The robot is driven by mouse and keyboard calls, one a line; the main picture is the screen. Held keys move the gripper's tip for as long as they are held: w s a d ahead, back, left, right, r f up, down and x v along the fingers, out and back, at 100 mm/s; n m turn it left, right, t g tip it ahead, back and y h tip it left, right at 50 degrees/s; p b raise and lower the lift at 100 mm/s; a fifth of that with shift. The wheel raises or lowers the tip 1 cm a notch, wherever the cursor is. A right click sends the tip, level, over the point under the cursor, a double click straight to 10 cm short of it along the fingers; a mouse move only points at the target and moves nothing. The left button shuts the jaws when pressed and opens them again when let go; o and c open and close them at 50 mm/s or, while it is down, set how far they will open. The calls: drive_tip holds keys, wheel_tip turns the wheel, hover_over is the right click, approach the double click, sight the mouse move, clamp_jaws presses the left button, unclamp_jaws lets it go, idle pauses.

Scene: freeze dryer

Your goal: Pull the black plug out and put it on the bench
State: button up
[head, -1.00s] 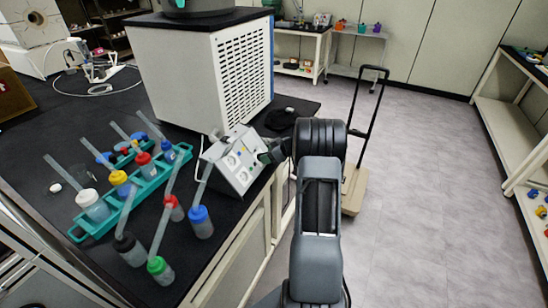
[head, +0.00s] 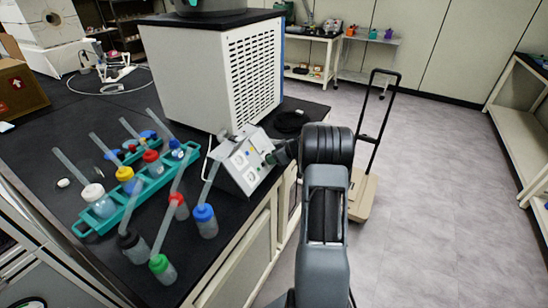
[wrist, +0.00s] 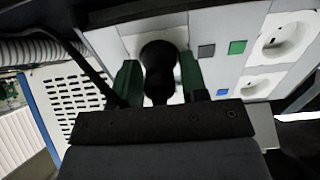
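The black plug (wrist: 159,68) shows in the wrist view in front of a white socket plate on the pale, tilted power box (head: 241,164). My gripper (wrist: 160,75) has its two green fingers on either side of the plug's body, very close to it. I cannot tell whether they press on it. The plug appears seated at its socket. In the head view my gripper (head: 276,157) is at the box's right face, and my arm hides the plug there. The black bench (head: 75,130) carries the box.
A teal rack (head: 100,222) with capped bottles stands left of the box, with loose bottles in front. A large white machine (head: 205,75) stands behind. A round black item (head: 290,121) lies behind my gripper. A hand truck (head: 362,190) stands right of the bench.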

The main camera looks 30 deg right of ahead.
drive_tip(key=shift+s, duration=0.1)
drive_tip(key=c, duration=0.7)
drive_tip(key=shift+b+v, duration=0.75)
drive_tip(key=shift+v, duration=1.7)
clamp_jaws()
